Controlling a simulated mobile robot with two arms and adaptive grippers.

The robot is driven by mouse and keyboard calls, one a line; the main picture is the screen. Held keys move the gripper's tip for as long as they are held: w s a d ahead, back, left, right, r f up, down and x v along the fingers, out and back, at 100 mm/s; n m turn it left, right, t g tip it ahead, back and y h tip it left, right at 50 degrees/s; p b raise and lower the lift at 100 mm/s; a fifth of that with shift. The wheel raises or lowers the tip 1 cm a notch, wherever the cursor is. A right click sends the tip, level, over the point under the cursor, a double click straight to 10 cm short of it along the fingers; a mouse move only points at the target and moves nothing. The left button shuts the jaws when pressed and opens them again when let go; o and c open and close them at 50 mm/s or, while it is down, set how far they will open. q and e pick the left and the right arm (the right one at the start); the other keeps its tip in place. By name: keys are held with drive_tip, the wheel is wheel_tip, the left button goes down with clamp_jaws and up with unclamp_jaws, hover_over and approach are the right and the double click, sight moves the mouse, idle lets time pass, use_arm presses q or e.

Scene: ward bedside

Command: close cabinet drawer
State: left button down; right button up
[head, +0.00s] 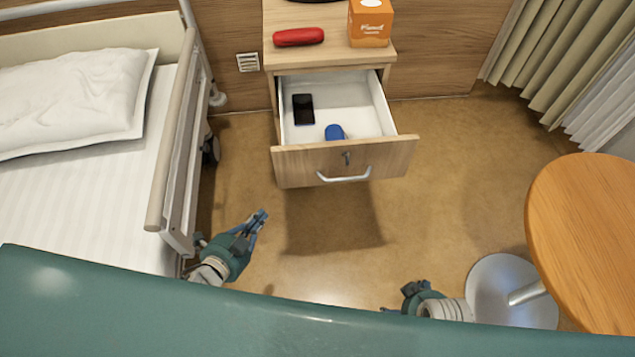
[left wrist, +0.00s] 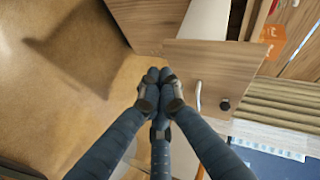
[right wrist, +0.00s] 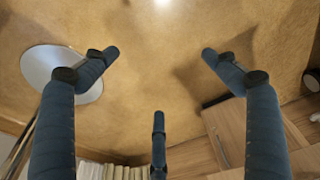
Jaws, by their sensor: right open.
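The bedside cabinet (head: 326,58) stands against the wall with its drawer (head: 390,156) pulled out. The wooden drawer front has a silver handle (head: 344,175) and a lock. A dark phone and a blue object lie inside the drawer. My left gripper (head: 262,217) is in front and to the left of the drawer, apart from it. In the left wrist view my left gripper (left wrist: 159,76) has its fingertips together, with nothing visible between them; the drawer front (left wrist: 215,68) is beyond. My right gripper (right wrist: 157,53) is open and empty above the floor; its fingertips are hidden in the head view.
A bed (head: 110,190) with a rail is on the left. A round wooden table (head: 585,235) on a pale base is on the right. A red case (head: 299,37) and an orange box (head: 370,25) stand on the cabinet. Floor before the drawer is clear.

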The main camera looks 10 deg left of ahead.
sight(317, 159)
use_arm(q)
drive_tip(key=d+r+m+t+h+b, duration=0.3)
drive_tip(key=d+r+m+h+b, duration=0.3)
drive_tip(key=d+r+m+b, duration=0.55)
drive_tip(key=shift+w+d+r+n+p, duration=0.15)
drive_tip(key=shift+w+d+n+p, duration=0.3)
drive_tip(key=shift+w, duration=1.6)
drive_tip(key=shift+w+d+r+n+p, duration=0.25)
drive_tip(key=shift+w+n, duration=0.25)
drive_tip(key=shift+w, duration=1.55)
drive_tip(key=shift+w+d+r+n+p, duration=0.15)
drive_tip(key=shift+w+d+n, duration=0.3)
drive_tip(key=shift+w, duration=1.6)
use_arm(e)
drive_tip(key=shift+t, duration=0.4)
drive_tip(key=shift+w+v, duration=0.25)
drive_tip(key=shift+v, duration=1.05)
drive_tip(key=shift+w+v, duration=0.25)
drive_tip(key=shift+v, duration=1.05)
drive_tip(key=shift+d+r, duration=0.15)
drive_tip(key=shift+r, duration=0.05)
